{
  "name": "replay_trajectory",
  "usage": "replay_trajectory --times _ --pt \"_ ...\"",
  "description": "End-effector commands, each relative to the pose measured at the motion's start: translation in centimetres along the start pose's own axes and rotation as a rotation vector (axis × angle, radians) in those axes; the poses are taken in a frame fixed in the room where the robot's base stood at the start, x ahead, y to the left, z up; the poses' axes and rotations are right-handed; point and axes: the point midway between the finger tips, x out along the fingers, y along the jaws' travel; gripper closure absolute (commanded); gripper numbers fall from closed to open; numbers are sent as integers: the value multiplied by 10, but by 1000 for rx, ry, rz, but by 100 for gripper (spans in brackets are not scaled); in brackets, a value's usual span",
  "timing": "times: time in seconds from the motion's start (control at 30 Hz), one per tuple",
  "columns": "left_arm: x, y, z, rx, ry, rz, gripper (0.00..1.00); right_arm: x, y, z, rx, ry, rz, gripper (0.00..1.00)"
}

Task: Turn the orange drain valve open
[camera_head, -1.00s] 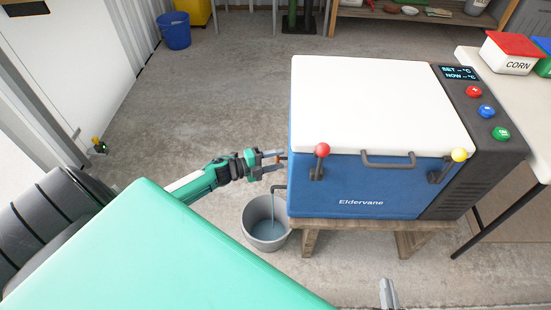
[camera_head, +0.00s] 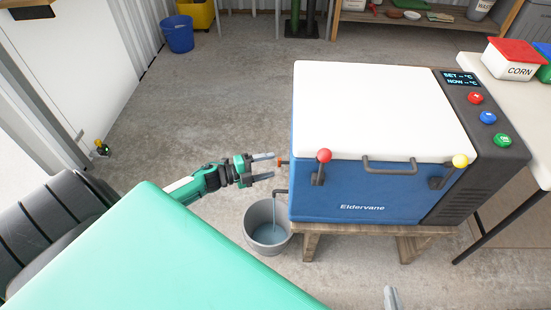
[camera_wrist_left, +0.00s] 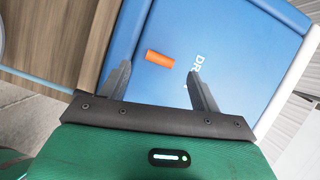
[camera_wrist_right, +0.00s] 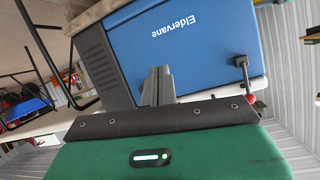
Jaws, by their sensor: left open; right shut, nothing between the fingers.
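The orange drain valve handle (camera_head: 283,162) sticks out from the left side of the blue cooler (camera_head: 345,195). In the left wrist view, the handle (camera_wrist_left: 160,60) lies nearly crosswise on the blue side, beside white lettering partly hidden by a finger. My left gripper (camera_head: 273,167) is open, its fingertips just left of the handle and apart from it. In the left wrist view its fingers (camera_wrist_left: 158,74) stand either side of the handle. A thin pale stream seems to fall from the dark spout (camera_head: 280,191) below. My right gripper (camera_wrist_right: 158,84) is shut and empty before the cooler front.
A grey bucket (camera_head: 252,225) with water stands on the floor under the spout. The cooler rests on a wooden stand (camera_head: 330,228). Open floor lies left of the cooler.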

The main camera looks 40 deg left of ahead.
Motion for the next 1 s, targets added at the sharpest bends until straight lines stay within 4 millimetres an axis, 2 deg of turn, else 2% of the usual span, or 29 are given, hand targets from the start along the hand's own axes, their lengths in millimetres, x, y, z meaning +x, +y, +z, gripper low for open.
replay_trajectory --times 0.03,0.2,0.43,0.63,1.0 --pt "-13 0 0 -1 -2 3 36 -1 1 -2 -2 -14 5 100" --pt "-50 -1 0 -1 -1 2 36 -3 7 1 -8 -69 19 100" --pt "-86 0 0 -1 -1 1 36 -6 13 3 -13 -120 34 100" --pt "-97 -1 0 1 0 -1 36 -7 15 4 -14 -137 39 100" --pt "-98 -1 0 1 0 -1 36 -7 15 4 -14 -139 39 100"
